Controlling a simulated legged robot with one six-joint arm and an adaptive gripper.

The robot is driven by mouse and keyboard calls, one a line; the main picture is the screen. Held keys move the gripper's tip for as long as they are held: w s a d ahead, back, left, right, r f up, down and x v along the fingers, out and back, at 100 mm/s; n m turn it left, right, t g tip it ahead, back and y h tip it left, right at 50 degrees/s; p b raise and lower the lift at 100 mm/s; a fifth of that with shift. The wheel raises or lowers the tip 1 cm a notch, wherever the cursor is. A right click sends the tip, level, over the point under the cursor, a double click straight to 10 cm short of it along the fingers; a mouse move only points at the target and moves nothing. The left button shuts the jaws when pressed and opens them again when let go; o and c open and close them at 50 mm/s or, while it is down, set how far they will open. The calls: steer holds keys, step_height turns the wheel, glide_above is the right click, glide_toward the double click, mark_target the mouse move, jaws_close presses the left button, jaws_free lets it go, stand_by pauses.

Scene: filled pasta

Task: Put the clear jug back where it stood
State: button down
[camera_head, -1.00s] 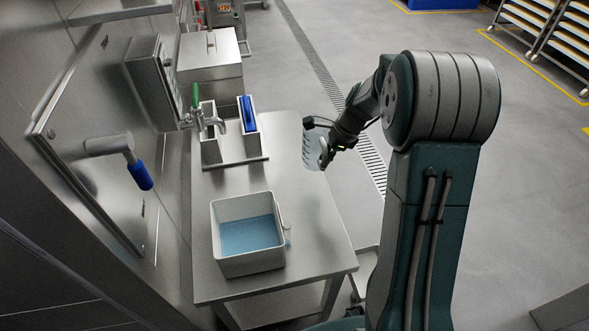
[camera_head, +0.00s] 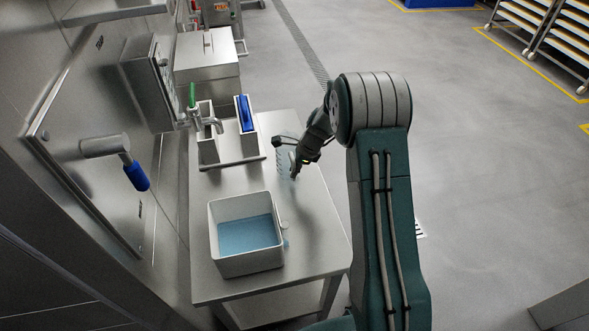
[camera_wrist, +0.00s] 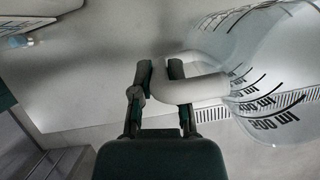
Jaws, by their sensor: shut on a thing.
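The clear jug (camera_head: 282,158) is at the right edge of the steel table (camera_head: 300,215), near its back part. In the wrist view the jug (camera_wrist: 275,70) shows at the right with dark volume marks and a white handle (camera_wrist: 190,88). My gripper (camera_head: 297,160) is shut on that handle; in the wrist view its fingers (camera_wrist: 160,75) close around it. I cannot tell whether the jug's base touches the table top.
A grey tub (camera_head: 228,265) with blue liquid stands at the table's front. The table's right half is mostly bare. A steel box (camera_head: 208,78) is behind.

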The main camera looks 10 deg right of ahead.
steer(key=c, duration=0.6)
jaws_free()
steer(key=shift+c, duration=0.2)
